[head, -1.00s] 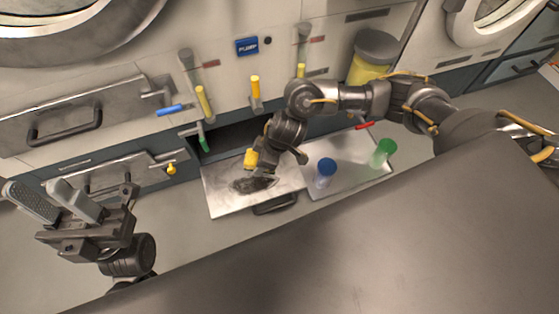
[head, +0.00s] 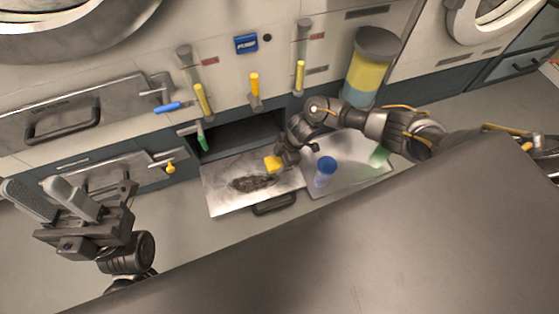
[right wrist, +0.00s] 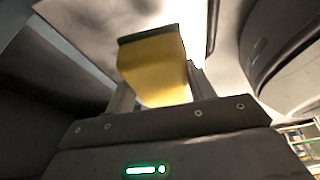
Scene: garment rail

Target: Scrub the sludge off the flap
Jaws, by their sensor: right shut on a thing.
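The flap (head: 225,201) is an open metal panel lying out flat in front of a dark opening. A dark patch of sludge (head: 252,184) covers part of its middle. My right gripper (head: 280,162) is shut on a yellow sponge (head: 272,164), held by the flap's right side, right of the sludge. In the right wrist view the sponge (right wrist: 155,65) sits between the fingers and has a dark green layer at its far face. Whether it touches the flap cannot be told. My left gripper (head: 52,200) is open and empty, at the far left, away from the flap.
A metal tray (head: 345,181) right of the flap holds a blue-capped container (head: 325,172) and a green one (head: 379,156), partly hidden by my arm. Above are yellow-handled valves (head: 203,100), a blue sign (head: 246,43) and a yellow canister (head: 367,70). A black handle (head: 274,204) edges the flap.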

